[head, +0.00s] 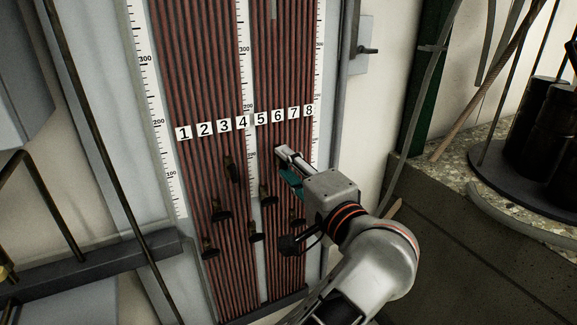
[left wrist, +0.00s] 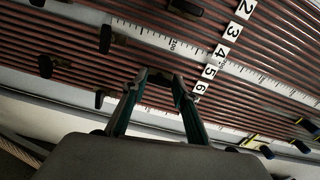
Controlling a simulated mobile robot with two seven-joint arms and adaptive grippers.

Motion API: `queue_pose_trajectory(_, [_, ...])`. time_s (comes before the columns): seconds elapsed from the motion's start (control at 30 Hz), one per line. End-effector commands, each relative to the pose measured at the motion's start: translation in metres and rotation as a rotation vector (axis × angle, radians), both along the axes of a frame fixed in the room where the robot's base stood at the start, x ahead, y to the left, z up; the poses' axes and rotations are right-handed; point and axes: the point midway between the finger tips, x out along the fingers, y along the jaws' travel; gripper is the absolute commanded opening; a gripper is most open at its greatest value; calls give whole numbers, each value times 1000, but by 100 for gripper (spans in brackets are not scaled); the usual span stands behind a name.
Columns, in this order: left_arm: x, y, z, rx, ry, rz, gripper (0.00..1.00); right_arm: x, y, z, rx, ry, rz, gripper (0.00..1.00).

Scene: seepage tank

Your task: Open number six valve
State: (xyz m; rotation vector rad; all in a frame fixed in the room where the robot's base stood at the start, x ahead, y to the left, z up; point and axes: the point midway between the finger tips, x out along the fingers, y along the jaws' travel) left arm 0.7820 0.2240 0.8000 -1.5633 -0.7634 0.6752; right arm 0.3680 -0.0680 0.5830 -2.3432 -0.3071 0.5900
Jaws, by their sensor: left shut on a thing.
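The tube board (head: 200,90) carries number labels along a row, with the number six label (head: 278,116) right of centre. It also shows in the left wrist view (left wrist: 201,88). My left gripper (head: 286,162) is just below that label against the tubes. In the left wrist view its teal fingers are closed on a dark valve handle (left wrist: 159,77), level with labels five and six. I take this handle to be the number six valve, but the gripper mostly hides it in the head view. My right gripper is not in view.
Several other black-handled valves, such as one under label three (head: 232,171) and one left of my gripper (head: 268,198), jut from the board. A stone ledge (head: 470,172) with dark cylinders (head: 545,128) stands at right. A grey rail (head: 90,262) crosses the lower left.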

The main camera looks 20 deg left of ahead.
Motion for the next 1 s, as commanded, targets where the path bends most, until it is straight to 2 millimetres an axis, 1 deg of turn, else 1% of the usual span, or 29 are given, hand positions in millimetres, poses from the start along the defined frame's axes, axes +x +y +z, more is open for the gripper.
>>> queue_pose_trajectory(0.33, [0, 0, 0, 0, 0, 0, 7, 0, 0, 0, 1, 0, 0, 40])
queue_pose_trajectory(0.37, [0, 0, 0, 0, 0, 0, 36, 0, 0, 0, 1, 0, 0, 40])
queue_pose_trajectory(0.4, [0, 0, 0, 0, 0, 0, 44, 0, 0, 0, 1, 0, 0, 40])
queue_pose_trajectory(0.87, [0, 0, 0, 2, 2, 0, 44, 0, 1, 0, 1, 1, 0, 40])
queue_pose_trajectory(1.0, [0, 0, 0, 28, 35, 0, 44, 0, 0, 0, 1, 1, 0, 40])
